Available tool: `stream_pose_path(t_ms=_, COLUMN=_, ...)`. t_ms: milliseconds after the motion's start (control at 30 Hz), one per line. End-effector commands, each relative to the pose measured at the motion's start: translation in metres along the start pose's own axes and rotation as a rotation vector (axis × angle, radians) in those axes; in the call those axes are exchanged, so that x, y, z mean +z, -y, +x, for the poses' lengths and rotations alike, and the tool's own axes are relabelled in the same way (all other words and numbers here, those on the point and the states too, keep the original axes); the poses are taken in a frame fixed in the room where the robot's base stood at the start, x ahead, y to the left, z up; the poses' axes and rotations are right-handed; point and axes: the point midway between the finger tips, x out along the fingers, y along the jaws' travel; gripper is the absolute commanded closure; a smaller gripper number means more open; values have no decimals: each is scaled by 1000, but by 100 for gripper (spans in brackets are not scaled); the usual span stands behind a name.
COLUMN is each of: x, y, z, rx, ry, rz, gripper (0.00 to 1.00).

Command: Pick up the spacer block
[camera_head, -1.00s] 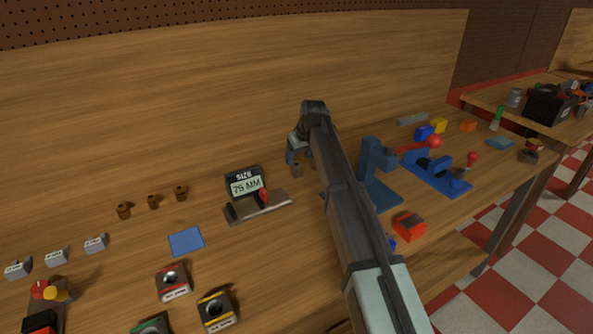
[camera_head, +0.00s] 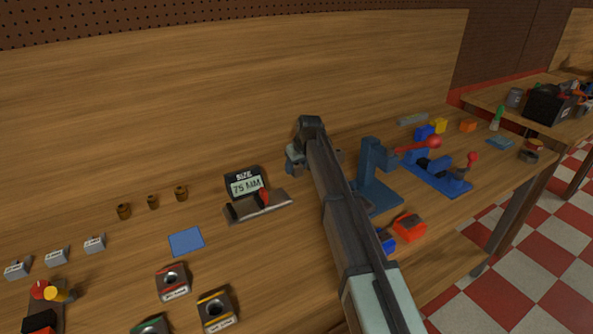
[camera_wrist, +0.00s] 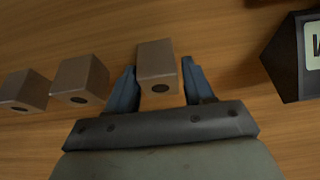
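In the wrist view, a brown-grey block (camera_wrist: 157,72) with a dark round spot on its near face sits between the two fingers of my gripper (camera_wrist: 160,88). The fingers stand on either side of it with narrow gaps, and I see no firm contact. Two similar blocks stand in a row to the left, a middle one (camera_wrist: 80,80) and a far-left one (camera_wrist: 24,90). I cannot tell by looks which is the spacer block. In the head view, my gripper (camera_head: 295,162) is low by the back of the bench, and my arm hides most of that spot.
A size display reading 75 MM (camera_head: 244,184) stands left of my gripper; a dark sign-like box (camera_wrist: 296,55) is at the wrist view's right. A blue press-like fixture (camera_head: 374,170) stands close right of my arm. A blue mat (camera_head: 186,241) lies at front left.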

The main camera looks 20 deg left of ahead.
Motion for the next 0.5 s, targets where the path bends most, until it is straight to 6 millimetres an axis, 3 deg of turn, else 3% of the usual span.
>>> stream_pose_path(t_ms=67, x=0, y=0, z=0, rx=0, ry=0, rz=0, gripper=56)
stream_pose_path(t_ms=400, x=0, y=0, z=0, rx=0, ry=0, rz=0, gripper=88)
stream_pose_path(t_ms=500, x=0, y=0, z=0, rx=0, ry=0, rz=0, gripper=90)
